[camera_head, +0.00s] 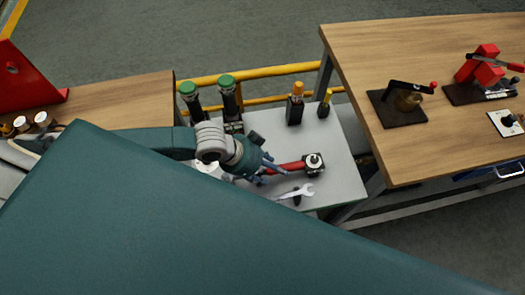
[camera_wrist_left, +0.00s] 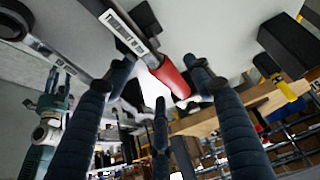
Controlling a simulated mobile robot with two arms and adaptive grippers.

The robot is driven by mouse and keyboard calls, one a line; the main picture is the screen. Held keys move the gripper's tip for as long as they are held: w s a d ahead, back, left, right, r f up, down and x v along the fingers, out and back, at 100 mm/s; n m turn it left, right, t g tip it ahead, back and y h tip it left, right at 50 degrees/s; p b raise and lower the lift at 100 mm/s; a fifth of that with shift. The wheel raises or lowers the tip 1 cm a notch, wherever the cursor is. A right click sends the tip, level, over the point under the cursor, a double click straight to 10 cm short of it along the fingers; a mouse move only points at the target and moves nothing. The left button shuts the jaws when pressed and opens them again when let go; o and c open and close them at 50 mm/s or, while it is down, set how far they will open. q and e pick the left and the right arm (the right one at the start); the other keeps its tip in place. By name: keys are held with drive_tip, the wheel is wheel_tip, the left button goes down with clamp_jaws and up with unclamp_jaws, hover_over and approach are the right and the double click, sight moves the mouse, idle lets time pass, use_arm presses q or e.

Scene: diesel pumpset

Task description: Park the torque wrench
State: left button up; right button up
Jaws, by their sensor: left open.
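The torque wrench (camera_head: 290,166) has a red grip and lies on the pale side table (camera_head: 343,188). Its right end is at a dark square piece with a round silver top (camera_head: 314,161). In the left wrist view its red grip (camera_wrist_left: 172,78) and white-labelled shaft (camera_wrist_left: 123,27) show close up. My left gripper (camera_head: 267,165) is over the table at the grip's left end. Its fingers (camera_wrist_left: 160,95) are spread around the grip's end, with no clear contact.
A silver spanner (camera_head: 297,192) lies just in front of the wrench. Two green-capped tools (camera_head: 228,97), an orange-topped block (camera_head: 295,106) and a yellow-topped tool (camera_head: 324,106) stand along the back. A higher wooden bench (camera_head: 440,150) is at the right.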

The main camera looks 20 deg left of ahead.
use_arm(q)
drive_tip(key=v, duration=1)
drive_tip(key=shift+s+r, duration=0.15)
drive_tip(key=shift+r, duration=0.2)
drive_tip(key=shift+a, duration=0.15)
drive_tip(key=shift+s, duration=0.1)
